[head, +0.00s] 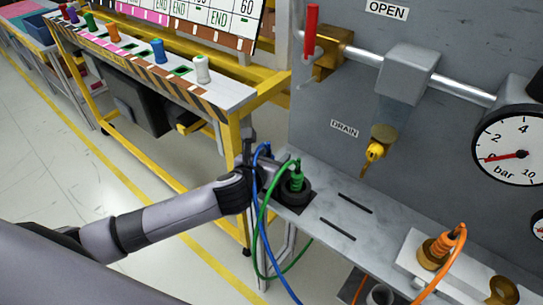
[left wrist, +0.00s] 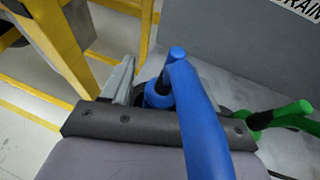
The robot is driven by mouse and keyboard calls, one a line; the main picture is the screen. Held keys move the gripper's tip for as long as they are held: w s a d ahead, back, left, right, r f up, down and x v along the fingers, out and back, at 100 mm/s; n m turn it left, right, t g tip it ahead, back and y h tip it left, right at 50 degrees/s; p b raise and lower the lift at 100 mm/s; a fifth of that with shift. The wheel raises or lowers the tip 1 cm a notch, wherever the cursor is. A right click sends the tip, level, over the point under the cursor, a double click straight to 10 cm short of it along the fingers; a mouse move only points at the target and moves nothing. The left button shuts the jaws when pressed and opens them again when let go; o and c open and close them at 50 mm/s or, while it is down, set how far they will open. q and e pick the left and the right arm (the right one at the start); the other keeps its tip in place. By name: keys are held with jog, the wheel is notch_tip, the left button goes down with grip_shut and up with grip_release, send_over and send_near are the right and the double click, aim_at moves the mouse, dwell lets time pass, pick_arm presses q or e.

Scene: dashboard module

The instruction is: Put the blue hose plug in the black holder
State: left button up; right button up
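My left gripper (head: 268,158) is at the far left end of the grey shelf, just behind and left of the green plug. It appears shut on the blue hose plug (left wrist: 158,97), whose collar shows past the gripper body in the left wrist view; one finger is hidden by the hose. The blue hose (head: 256,195) bends over the gripper and hangs down. A round black holder (head: 297,195) sits on a dark square on the shelf with the green hose plug (head: 297,177) standing in it. The blue plug is mostly hidden in the head view. My right gripper is not in view.
The green hose (head: 262,225) hangs beside the blue one. An orange hose plug (head: 447,242) stands in a brass fitting on the right. A yellow drain tap (head: 376,151) and a gauge (head: 520,150) are on the grey panel. The shelf middle, with two slots, is free.

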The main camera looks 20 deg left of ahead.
pick_arm(q)
jog(key=shift+r, duration=0.2)
jog(key=d+p+v, duration=0.1)
jog(key=v, duration=1)
jog(key=s+d+f+n+g+h, duration=0.1)
jog(key=s+f+n, duration=0.3)
jog(key=n, duration=0.5)
jog(key=s+d+f+n+g+h, duration=0.1)
jog(key=s+f+n+g, duration=0.15)
jog(key=f+n, duration=0.5)
jog(key=s+a+f+n, duration=0.2)
jog(key=s+f+n, duration=0.1)
jog(key=n, duration=0.6)
jog(key=s+a+f+n+y, duration=0.1)
jog(key=s+a+f+n, duration=0.2)
jog(key=n, duration=0.6)
jog(key=s, duration=0.2)
jog(key=shift+s+a+f, duration=0.3)
jog(key=shift+a+f, duration=0.05)
jog(key=shift+f, duration=0.05)
